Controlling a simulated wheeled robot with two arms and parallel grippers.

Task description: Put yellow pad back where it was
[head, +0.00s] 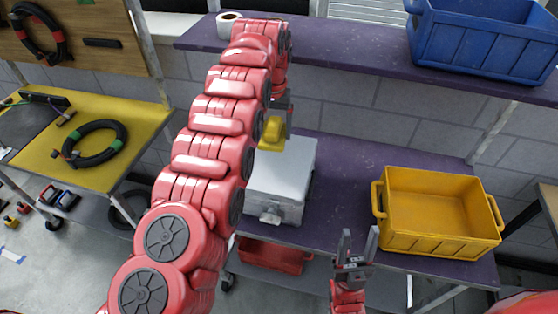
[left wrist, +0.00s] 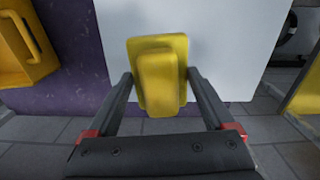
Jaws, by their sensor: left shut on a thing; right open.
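The yellow pad (head: 272,131) is a small block with a wider flat base, held over the back part of the top of the grey-white box (head: 287,165) on the purple shelf. My left gripper (head: 279,112) is shut on it. In the left wrist view the pad (left wrist: 160,78) sits between the two fingers, with the white box top (left wrist: 225,45) behind it. I cannot tell whether the pad touches the box. My right gripper (head: 357,246) is open and empty in front of the purple shelf.
A yellow crate (head: 437,240) stands right of the box on the purple shelf (head: 345,180). A blue crate (head: 480,45) and a paper roll (head: 228,25) are on the upper shelf. A yellow table (head: 85,165) with a black cable coil stands at left.

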